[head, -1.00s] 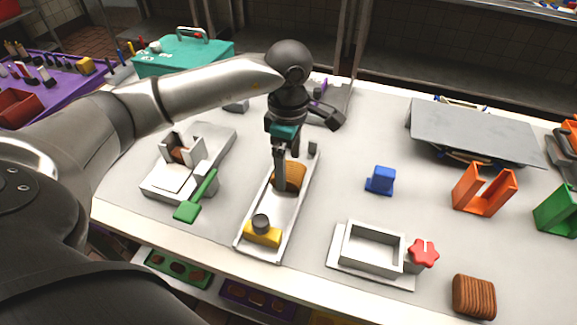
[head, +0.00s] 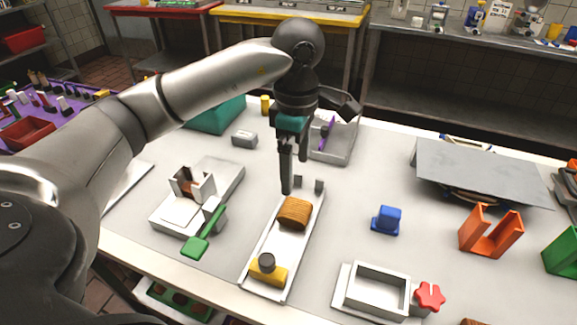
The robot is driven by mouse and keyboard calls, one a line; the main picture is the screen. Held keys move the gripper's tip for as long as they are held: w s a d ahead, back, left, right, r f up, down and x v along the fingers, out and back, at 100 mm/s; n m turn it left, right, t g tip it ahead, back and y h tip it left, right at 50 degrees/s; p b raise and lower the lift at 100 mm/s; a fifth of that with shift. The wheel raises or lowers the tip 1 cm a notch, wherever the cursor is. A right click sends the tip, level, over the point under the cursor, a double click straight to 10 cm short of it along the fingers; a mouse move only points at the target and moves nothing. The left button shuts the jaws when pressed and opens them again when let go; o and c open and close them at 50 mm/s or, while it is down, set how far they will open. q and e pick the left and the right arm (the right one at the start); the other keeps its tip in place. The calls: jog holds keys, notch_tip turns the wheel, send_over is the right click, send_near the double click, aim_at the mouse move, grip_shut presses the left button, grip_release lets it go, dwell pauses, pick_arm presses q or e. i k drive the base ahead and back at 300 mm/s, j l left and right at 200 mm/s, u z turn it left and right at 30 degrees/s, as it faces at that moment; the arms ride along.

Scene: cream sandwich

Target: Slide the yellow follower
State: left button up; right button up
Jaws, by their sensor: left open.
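The yellow follower (head: 268,272), a yellow block with a dark round knob, sits at the near end of a long white tray (head: 262,237). A brown biscuit-like piece (head: 294,212) lies in the same tray, toward its far end and apart from the follower. My left gripper (head: 286,188) points down above the far end of the tray, beyond the brown piece. It is open and holds nothing that I can see. My right gripper is not in view.
Left of the tray stands a white fixture with a green handle (head: 203,232). To the right are a blue block (head: 386,220), an orange bracket (head: 490,232) and a white frame with a red knob (head: 430,295). Bare table lies between the tray and the blue block.

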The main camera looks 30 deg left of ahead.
aim_at(264, 268)
jog(key=u, duration=1.3)
